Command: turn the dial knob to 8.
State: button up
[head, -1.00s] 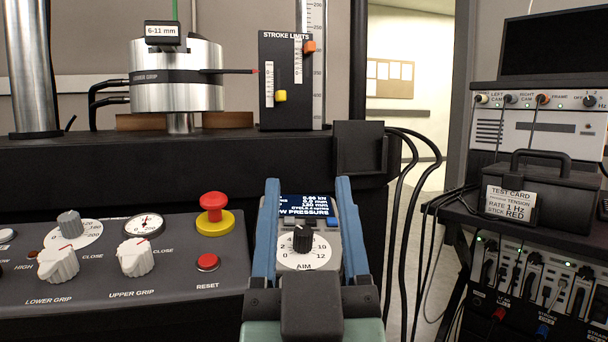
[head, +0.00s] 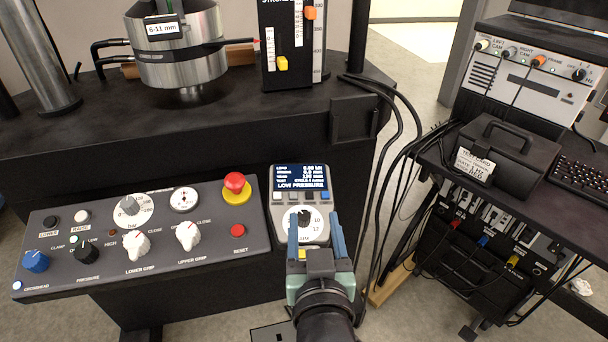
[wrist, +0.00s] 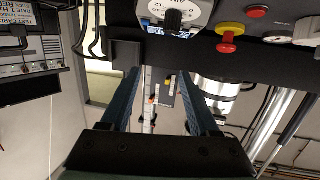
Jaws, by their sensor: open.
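The black dial knob (head: 304,216) sits on a white round scale marked AIM, on a grey control box (head: 281,214) with a LOW PRESSURE screen (head: 300,177). Numbers 10 and 12 show at the scale's right; its lower left is covered by a finger. I cannot read where the knob points. My gripper (head: 314,222) is open and empty, its blue fingers overlapping the lower dial in the head view. The wrist view is upside down: the knob (wrist: 173,19) shows at the top, beyond and apart from the fingertips of my gripper (wrist: 162,76).
Left of the box is a panel (head: 75,262) with several knobs, a red emergency button (head: 234,182) and a red RESET button (head: 238,230). Black cables (head: 388,130) hang close on the right. An equipment cart (head: 440,185) stands further right. A testing machine rises behind.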

aim_at(304, 217)
jog(key=s+g+p, duration=0.3)
jog(key=s+p, duration=0.1)
jog(key=p, duration=0.5)
jog(key=x, duration=0.8)
jog(key=a+b+x, duration=0.1)
jog(key=x, duration=0.4)
jog(key=shift+s+f, duration=0.15)
jog(key=shift+f, duration=0.2)
jog(key=shift+d, duration=0.1)
grip_shut()
